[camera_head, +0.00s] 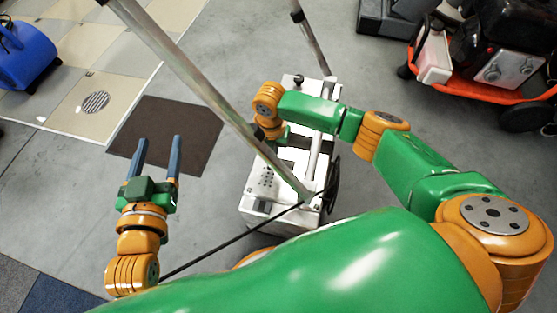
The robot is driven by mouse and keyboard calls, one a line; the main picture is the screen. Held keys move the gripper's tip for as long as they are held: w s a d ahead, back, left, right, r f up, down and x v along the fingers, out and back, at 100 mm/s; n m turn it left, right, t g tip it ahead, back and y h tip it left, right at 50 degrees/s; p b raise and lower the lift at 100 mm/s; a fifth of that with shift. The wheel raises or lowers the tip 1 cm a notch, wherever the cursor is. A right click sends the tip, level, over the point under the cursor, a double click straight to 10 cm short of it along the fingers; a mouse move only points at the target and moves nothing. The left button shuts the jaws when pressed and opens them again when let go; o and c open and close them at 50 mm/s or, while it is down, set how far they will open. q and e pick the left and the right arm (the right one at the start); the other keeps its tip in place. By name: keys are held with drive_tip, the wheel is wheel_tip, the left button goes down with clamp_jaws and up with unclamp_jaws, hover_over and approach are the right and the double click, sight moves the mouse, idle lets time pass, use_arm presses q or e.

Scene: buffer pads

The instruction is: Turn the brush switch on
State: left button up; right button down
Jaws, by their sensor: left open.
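A white and grey machine (285,203) stands on the floor in the middle of the camera_head view, with metal poles rising from it. A small black knob (298,79) shows at its far end, and small dark marks dot its near white panel. I cannot make out which part is the brush switch. My left gripper (159,139) is open and empty, left of the machine and apart from it, with its two blue fingers pointing away. My right arm reaches over the machine from the right. Its wrist is above the far half, and the right fingers are hidden behind a pole and the arm.
A long metal pole (200,85) slants across the view in front of the machine. A brown mat (190,125) lies at left, with a blue blower (25,55) beyond. A red and black machine (490,75) stands at the upper right.

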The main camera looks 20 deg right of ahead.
use_arm(q)
drive_tip(key=shift+f, duration=0.25)
use_arm(e)
drive_tip(key=shift+f, duration=0.45)
use_arm(q)
wheel_tip(320, 180, up, 4)
drive_tip(key=t, duration=0.2)
use_arm(e)
drive_tip(key=shift+r+p, duration=0.6)
drive_tip(key=shift+r, duration=0.2)
drive_tip(key=shift+r+p, duration=0.8)
drive_tip(key=shift+p, duration=0.05)
drive_tip(key=shift+r, duration=0.25)
wheel_tip(320, 180, up, 2)
drive_tip(key=p, duration=0.3)
drive_tip(key=shift+r, duration=0.2)
use_arm(q)
drive_tip(key=s+a+f+g+y, duration=0.1)
drive_tip(key=s+f+g, duration=0.4)
drive_tip(key=f, duration=0.3)
drive_tip(key=s+a+f+g+y, duration=0.1)
drive_tip(key=s+f+g, duration=0.3)
drive_tip(key=f, duration=0.4)
drive_tip(key=s+a+f+g+y, duration=0.1)
drive_tip(key=s+a+f+g, duration=0.2)
drive_tip(key=s+f+g, duration=0.2)
wheel_tip(320, 180, down, 3)
drive_tip(key=shift+s+f+n+g, duration=0.15)
drive_tip(key=shift+s+n+g, duration=0.15)
drive_tip(key=shift+n+g, duration=0.15)
